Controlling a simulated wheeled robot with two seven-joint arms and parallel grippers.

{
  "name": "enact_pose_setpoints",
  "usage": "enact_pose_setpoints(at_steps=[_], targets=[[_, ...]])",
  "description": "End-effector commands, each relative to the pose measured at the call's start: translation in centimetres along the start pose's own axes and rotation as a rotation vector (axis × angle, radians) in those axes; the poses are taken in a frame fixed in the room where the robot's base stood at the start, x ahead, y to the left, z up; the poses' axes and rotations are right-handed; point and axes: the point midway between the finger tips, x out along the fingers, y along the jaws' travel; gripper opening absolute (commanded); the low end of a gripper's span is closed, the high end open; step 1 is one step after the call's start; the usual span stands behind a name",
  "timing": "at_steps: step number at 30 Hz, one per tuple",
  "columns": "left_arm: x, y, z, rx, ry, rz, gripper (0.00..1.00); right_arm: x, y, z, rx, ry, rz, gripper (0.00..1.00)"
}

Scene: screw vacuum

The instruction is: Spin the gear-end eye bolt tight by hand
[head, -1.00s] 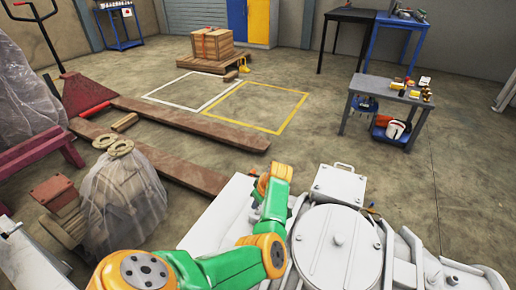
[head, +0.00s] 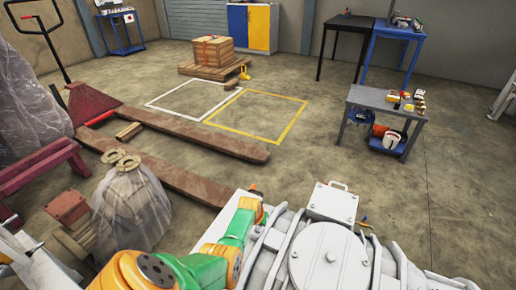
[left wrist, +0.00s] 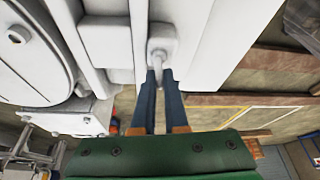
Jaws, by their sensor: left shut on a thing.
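The eye bolt (left wrist: 157,57) shows in the left wrist view as a small pale grey rounded piece against the white vacuum machine. My left gripper (left wrist: 159,76) has its two dark fingers closed together on the bolt's near end. The bolt's gear end and thread cannot be made out. In the head view the white machine (head: 328,256), with a large round lid, fills the bottom middle. My green and orange left arm reaches to its left side, and the fingertips and bolt are hidden there. My right gripper is in neither view.
A square white box-like part (head: 333,203) rises behind the lid. A plastic-wrapped item (head: 130,210) stands left of my arm. Wooden beams (head: 190,140) lie on the floor beyond. A grey workbench (head: 385,98) stands at the right. Floor beyond the machine is open.

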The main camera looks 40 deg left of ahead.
Motion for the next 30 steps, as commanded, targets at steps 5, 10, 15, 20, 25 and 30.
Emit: enact_pose_setpoints(at_steps=[5, 10, 15, 20, 25, 30], targets=[[-0.1, -0.2, -0.2, 0.152, 0.004, 0.059, 0.00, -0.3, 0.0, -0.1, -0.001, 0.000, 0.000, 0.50], [0.1, -0.2, -0.2, 0.295, 0.005, 0.118, 0.00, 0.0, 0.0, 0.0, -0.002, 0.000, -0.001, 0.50], [0.1, -0.2, -0.2, 0.421, 0.006, 0.170, 0.00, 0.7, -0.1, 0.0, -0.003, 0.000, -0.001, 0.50], [0.1, -0.2, -0.2, 0.515, 0.006, 0.210, 0.00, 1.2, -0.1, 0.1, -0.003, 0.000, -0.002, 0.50], [0.1, -0.1, -0.3, 0.588, 0.007, 0.240, 0.00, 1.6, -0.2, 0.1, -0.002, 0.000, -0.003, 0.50], [0.0, -0.1, -0.3, 0.630, 0.007, 0.258, 0.00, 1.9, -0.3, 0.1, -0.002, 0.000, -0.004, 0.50]])
